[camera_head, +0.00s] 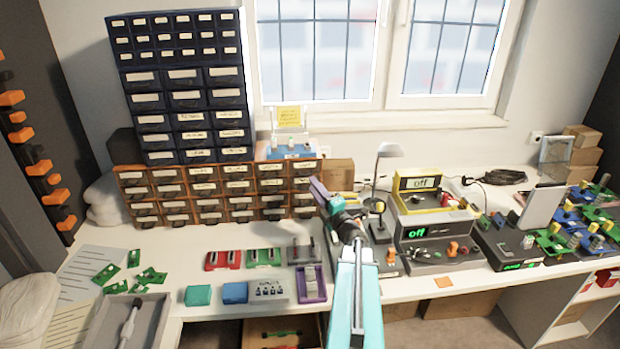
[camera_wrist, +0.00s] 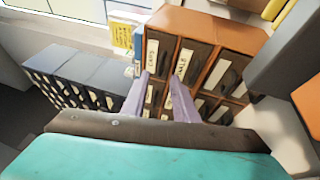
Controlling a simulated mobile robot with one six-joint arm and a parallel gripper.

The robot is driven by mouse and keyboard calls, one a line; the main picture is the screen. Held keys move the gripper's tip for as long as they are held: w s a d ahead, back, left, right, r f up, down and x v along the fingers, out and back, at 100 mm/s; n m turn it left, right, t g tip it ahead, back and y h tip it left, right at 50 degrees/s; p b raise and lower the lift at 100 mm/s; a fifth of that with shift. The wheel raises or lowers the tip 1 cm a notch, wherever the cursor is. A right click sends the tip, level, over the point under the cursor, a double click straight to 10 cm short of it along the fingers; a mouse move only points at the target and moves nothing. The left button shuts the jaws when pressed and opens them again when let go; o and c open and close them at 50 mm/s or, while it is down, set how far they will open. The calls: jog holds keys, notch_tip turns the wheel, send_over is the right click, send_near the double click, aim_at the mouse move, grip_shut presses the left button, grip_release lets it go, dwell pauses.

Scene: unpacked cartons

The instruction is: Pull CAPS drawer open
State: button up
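The orange-framed drawer unit (camera_head: 128,179) stands on the bench with rows of dark, labelled small drawers. It also shows close up in the wrist view (camera_wrist: 215,33). Drawer labels in the head view are unreadable. Contact cannot be told.
Coloured blocks and a purple holder (camera_head: 311,291) lie on the bench in front.

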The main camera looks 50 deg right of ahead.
aim_at(303, 159)
jog(key=shift+p+x, duration=0.7)
jog(key=shift+x, duration=1.75)
grip_shut()
